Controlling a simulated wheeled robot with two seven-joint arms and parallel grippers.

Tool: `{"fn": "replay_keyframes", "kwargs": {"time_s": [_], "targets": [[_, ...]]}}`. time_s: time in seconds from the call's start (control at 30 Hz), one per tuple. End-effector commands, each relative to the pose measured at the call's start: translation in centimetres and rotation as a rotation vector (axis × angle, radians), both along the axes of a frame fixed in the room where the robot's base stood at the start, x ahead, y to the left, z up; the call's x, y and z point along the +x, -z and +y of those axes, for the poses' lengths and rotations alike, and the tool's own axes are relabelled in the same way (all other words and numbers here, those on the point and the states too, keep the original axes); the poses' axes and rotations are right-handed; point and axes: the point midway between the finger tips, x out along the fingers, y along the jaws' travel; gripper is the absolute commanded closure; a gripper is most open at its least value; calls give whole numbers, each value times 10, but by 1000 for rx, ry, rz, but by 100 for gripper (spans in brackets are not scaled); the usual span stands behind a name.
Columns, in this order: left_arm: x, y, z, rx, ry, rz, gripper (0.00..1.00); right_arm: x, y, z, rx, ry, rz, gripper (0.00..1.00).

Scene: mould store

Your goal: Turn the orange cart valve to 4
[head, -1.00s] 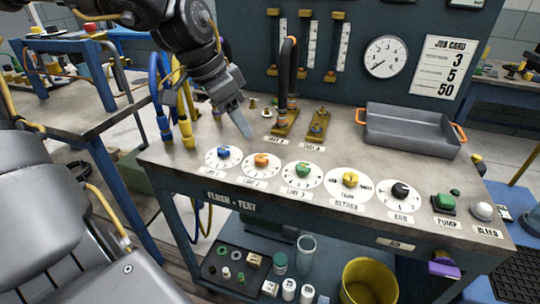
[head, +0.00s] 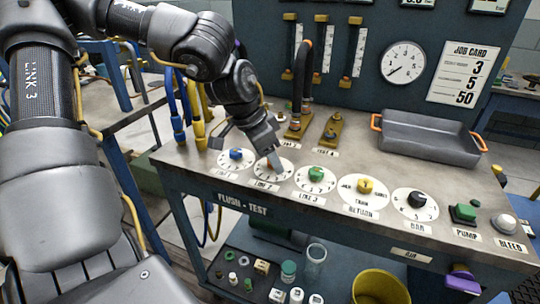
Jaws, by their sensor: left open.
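The orange cart valve is on the round white dial labelled LINE 2 (head: 287,175), second from the left on the bench top. My left gripper (head: 273,163) comes down over this dial, its fingers pointing at the knob. The fingers hide nearly all of the orange knob, so I cannot tell which number it points to or whether they touch it. The left gripper is open. My right gripper is not in view.
A blue valve (head: 236,154) sits close on the left and a green valve (head: 317,173) close on the right. Yellow (head: 365,186) and black (head: 417,199) knobs stand further right. Brass fittings with a black hose (head: 306,75) rise behind. A grey tray (head: 430,140) stands at the back right.

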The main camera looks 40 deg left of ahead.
Motion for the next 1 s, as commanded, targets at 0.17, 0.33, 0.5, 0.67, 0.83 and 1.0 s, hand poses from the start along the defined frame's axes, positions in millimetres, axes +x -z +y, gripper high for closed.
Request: {"fn": "replay_keyframes", "kwargs": {"time_s": [0.17, 0.33, 0.5, 0.67, 0.83, 1.0], "targets": [[0, 0, 0, 0, 0, 0, 59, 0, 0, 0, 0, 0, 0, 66], [0, 0, 0, 0, 0, 0, 81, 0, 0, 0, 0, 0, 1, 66], [0, 0, 0, 0, 1, 0, 93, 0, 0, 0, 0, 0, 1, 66], [0, 0, 0, 0, 21, 0, 93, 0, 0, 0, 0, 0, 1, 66], [1, 0, 1, -1, 87, -1, 93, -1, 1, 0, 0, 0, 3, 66], [1, 0, 2, -1, 209, -1, 93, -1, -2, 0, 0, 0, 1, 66]]}}
